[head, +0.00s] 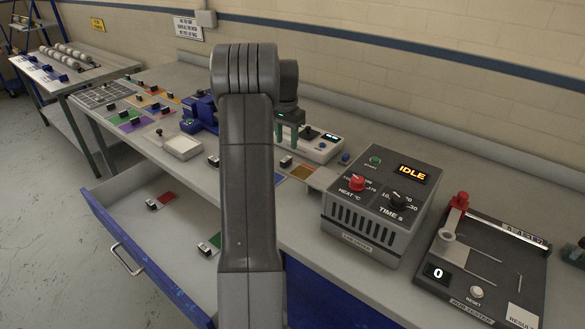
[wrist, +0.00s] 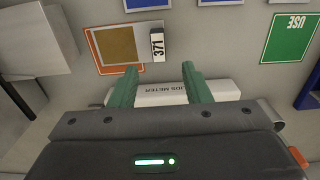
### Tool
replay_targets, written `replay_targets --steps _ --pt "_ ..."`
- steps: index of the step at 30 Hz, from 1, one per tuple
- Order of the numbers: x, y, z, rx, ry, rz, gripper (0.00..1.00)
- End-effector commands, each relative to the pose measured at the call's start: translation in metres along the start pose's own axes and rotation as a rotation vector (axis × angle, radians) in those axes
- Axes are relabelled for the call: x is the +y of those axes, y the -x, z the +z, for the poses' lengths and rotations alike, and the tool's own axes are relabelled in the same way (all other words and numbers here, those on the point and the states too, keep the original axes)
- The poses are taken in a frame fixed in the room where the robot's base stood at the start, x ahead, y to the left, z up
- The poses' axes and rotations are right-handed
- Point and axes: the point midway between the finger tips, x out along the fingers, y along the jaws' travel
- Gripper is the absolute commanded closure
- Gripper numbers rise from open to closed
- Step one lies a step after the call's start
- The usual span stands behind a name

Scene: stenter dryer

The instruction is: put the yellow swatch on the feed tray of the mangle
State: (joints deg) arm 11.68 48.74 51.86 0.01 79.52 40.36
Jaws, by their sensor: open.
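A yellow-ochre swatch (wrist: 112,45) lies on an orange-edged card, with a black-and-white clip marked 371 (wrist: 158,45) at its right side. In the head view the swatch (head: 302,172) lies on the bench just below my gripper. My gripper (wrist: 159,75) is open and empty, its green fingers apart above the bench. The clip lies ahead of the gap between the fingertips in the wrist view. In the head view my gripper (head: 290,146) hangs above the bench behind my arm. A blue machine (head: 199,112), partly hidden by my arm, may be the mangle; I cannot make out its feed tray.
A white meter (wrist: 165,94) lies under my gripper. A grey dryer box (head: 380,205) reading IDLE and a rub tester (head: 480,265) stand to the right. An open drawer (head: 130,208) holds red and green swatches. More swatches lie on the bench at left, beyond a pale square device (head: 182,149).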

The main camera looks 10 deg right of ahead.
Motion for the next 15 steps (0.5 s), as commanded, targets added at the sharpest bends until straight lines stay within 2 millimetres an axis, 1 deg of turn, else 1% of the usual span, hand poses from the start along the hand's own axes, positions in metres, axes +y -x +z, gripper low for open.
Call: replay_targets --steps 1,5,8,15 --pt "0.0 -0.005 0.0 0.0 0.0 0.0 0.56" --pt "0.0 -0.013 0.0 0.001 0.0 0.0 0.56" --pt "0.001 -0.022 -0.001 -0.001 -0.001 0.001 0.56" --pt "0.002 -0.057 -0.003 0.0 0.0 0.0 0.56"
